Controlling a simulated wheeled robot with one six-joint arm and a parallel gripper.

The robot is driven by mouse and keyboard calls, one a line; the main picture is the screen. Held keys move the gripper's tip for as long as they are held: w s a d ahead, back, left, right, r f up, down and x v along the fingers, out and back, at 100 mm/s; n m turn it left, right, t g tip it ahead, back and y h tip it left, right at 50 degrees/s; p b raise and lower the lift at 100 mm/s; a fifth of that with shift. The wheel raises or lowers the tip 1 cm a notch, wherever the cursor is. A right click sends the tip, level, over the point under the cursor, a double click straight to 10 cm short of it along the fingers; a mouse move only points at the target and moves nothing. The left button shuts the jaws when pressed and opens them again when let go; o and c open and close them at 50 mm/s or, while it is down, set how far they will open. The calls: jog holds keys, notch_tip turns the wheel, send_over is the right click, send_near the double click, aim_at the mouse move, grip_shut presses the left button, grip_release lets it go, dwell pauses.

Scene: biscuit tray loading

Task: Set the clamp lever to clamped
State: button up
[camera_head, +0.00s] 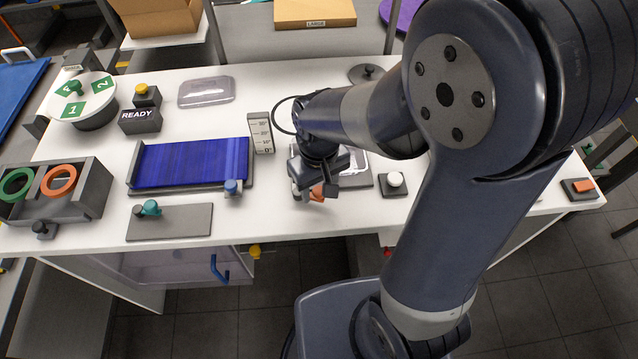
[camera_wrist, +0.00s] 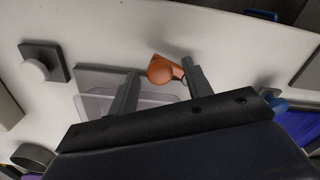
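The orange lever (camera_wrist: 160,70), which looks like the clamp lever, has a round knob and a short arm. It shows in the wrist view between the tips of my gripper (camera_wrist: 160,74), nearer the right finger. Whether it touches that finger I cannot tell. In the head view my gripper (camera_head: 312,190) is low over the table's front, and only a bit of the orange lever (camera_head: 317,191) shows beside it. The fingers are apart. A clear tray (camera_wrist: 96,104) on a grey plate (camera_wrist: 95,76) lies beside the lever. No lever marking is readable.
A white knob on a dark base (camera_head: 395,180) stands just right of the plate. The table's front edge is close to my gripper.

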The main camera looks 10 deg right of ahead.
aim_at(320, 186)
jog(key=c, duration=1)
jog(key=shift+o, duration=0.2)
jog(key=shift+w+d+n, duration=0.15)
jog(key=shift+w+n, duration=0.3)
jog(key=shift+n, duration=0.75)
jog(key=o, duration=1)
jog(key=shift+r, duration=0.1)
notch_tip(320, 186, up, 11)
jog(key=shift+f, duration=0.2)
